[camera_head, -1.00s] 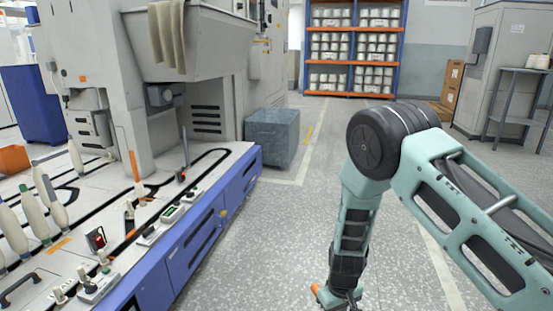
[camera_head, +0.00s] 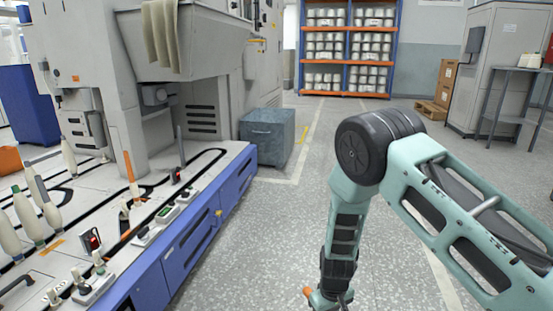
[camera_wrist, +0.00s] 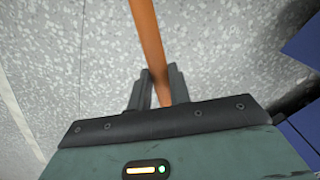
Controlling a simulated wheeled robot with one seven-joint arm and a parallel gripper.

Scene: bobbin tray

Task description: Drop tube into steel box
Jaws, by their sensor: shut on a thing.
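My gripper (camera_wrist: 156,88) is shut on an orange tube (camera_wrist: 146,32) in the wrist view. The tube runs from between the fingers up past the top edge of that view, over the speckled floor. In the head view one orange end of the tube (camera_head: 308,292) shows at the bottom, beside my gripper; the fingers are mostly cut off by the frame's edge. The steel box (camera_head: 268,137) is a grey-blue bin on the floor beyond the end of the blue-fronted bench, well ahead and to the left of my gripper. Its inside cannot be made out.
The machine's bench (camera_head: 190,240) with bobbins and small devices lies along the left. An orange tube stands upright on it (camera_head: 131,172). A rack (camera_head: 346,60) stands at the back, a cabinet and grey table (camera_head: 515,70) at right. The middle floor is clear.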

